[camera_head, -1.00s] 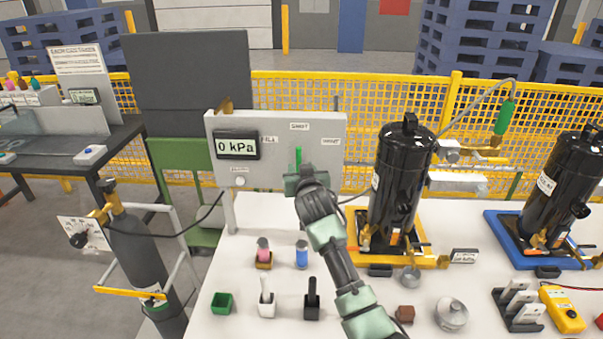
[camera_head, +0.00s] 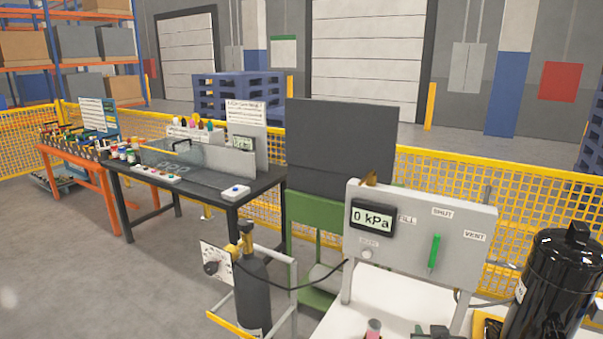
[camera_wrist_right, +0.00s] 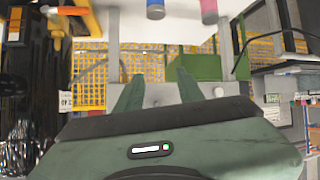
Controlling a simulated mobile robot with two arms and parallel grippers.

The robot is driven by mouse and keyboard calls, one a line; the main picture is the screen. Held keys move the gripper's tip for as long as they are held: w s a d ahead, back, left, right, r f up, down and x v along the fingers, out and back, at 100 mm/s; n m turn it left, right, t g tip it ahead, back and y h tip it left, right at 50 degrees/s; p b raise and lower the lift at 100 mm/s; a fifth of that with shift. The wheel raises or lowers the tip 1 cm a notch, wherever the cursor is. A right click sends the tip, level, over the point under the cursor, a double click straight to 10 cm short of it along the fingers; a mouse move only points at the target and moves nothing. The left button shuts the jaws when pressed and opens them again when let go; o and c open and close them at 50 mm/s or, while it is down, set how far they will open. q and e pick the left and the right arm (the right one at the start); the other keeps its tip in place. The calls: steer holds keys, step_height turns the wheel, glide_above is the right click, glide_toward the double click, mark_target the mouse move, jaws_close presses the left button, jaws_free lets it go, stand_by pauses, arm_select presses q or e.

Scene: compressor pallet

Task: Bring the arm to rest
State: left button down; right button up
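My right gripper (camera_head: 432,332) barely shows at the bottom edge of the head view, below the grey valve panel (camera_head: 405,265). In the right wrist view its two green fingers (camera_wrist_right: 158,92) stand apart with nothing held between them. The panel's green handle (camera_head: 434,252) stands nearly upright under the SHUT label, clear of my gripper. The display (camera_head: 373,217) reads 0 kPa. The rest of my right arm is out of the head view. My left gripper is not in view.
A black compressor (camera_head: 555,290) stands right of the panel. A grey gas cylinder (camera_head: 252,290) in a frame stands on the floor to the left. A pink-topped item (camera_head: 374,328) is on the white table near my gripper. Open floor (camera_head: 110,270) lies at left.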

steer(key=s+a+f+n+g+y, duration=0.1)
steer(key=s+a+f+g, duration=0.25)
steer(key=s, duration=0.75)
steer(key=s+a+f+n+g+y, duration=0.2)
steer(key=s+a+f, duration=0.15)
steer(key=s, duration=0.85)
steer(key=s+a+f+n+g+y, duration=0.15)
steer(key=s+a, duration=0.25)
steer(key=s, duration=0.7)
step_height(320, 180, down, 29)
steer(key=s+g+b, duration=0.1)
steer(key=g, duration=0.1)
steer(key=s+d+f+g+b, duration=0.1)
steer(key=s+d+f, duration=0.2)
steer(key=s+f, duration=1.3)
steer(key=shift+s+d+f+h, duration=0.15)
steer(key=shift+s+f+h, duration=0.2)
steer(key=shift+s+h, duration=0.1)
